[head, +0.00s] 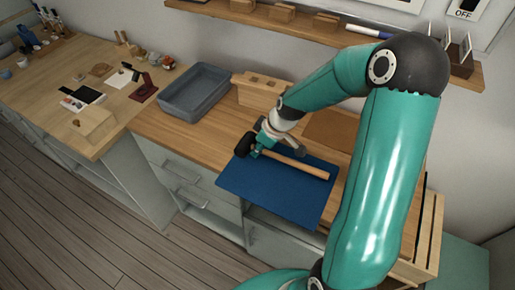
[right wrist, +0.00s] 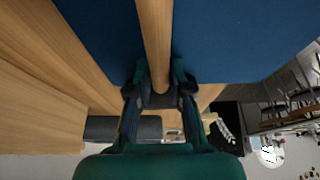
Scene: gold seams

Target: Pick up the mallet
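The mallet lies over a blue mat (head: 290,200) on the wooden bench. Its light wooden handle (head: 300,168) points right, and its dark head (head: 244,145) is at the left end. My right gripper (head: 258,151) is at the handle close to the head. In the right wrist view the gripper's fingers (right wrist: 160,78) sit on both sides of the handle (right wrist: 156,35), close against it, and appear shut on it. I cannot tell whether the mallet touches the mat. My left gripper is not in view.
A grey bin (head: 194,92) and a wooden block holder (head: 258,90) stand behind the mat. A side bench (head: 60,60) at the left carries several small items. A wall shelf (head: 285,22) runs above. Bare bench lies left of the mat.

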